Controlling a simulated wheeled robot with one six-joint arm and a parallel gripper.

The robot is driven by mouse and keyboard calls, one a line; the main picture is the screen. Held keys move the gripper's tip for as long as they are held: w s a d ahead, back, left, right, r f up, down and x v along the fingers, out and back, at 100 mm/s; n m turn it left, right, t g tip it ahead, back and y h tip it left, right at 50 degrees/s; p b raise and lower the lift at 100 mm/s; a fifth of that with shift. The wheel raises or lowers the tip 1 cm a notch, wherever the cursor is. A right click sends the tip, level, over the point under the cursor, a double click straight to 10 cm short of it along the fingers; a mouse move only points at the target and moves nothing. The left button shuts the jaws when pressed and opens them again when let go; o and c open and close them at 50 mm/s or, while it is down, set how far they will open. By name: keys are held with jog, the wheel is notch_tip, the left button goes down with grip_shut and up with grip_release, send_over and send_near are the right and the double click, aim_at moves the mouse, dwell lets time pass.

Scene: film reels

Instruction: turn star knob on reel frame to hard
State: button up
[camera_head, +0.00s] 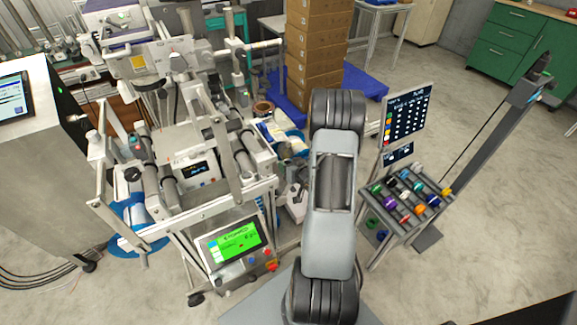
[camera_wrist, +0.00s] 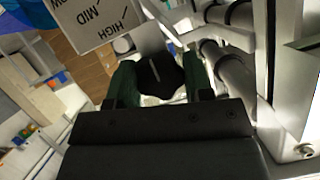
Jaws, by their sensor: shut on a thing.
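The black star knob (camera_wrist: 165,78) is in the wrist view, between the two dark green fingers of my gripper (camera_wrist: 160,84). My gripper is shut on the knob, one finger on each side. A short white line on the knob's face points up and slightly left in the picture. Beside the knob, above left, is a pale label plate (camera_wrist: 92,22) with HIGH, MID and a cut-off word ending in OW; no word "hard" is readable. In the head view the reel frame (camera_head: 205,195) stands left of my arm. My gripper does not show there.
Grey rollers (camera_wrist: 235,70) and pale frame bars lie close to the right of my gripper in the wrist view. In the head view a panel with a green screen (camera_head: 235,240) is low on the frame. A rack of coloured items (camera_head: 405,200) stands right of my arm.

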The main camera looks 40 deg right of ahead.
jog(key=o, duration=0.9)
jog(key=v, duration=1.3)
jog(key=shift+s+d+r, duration=0.1)
jog(key=shift+s+r, duration=0.1)
jog(key=shift+s, duration=0.2)
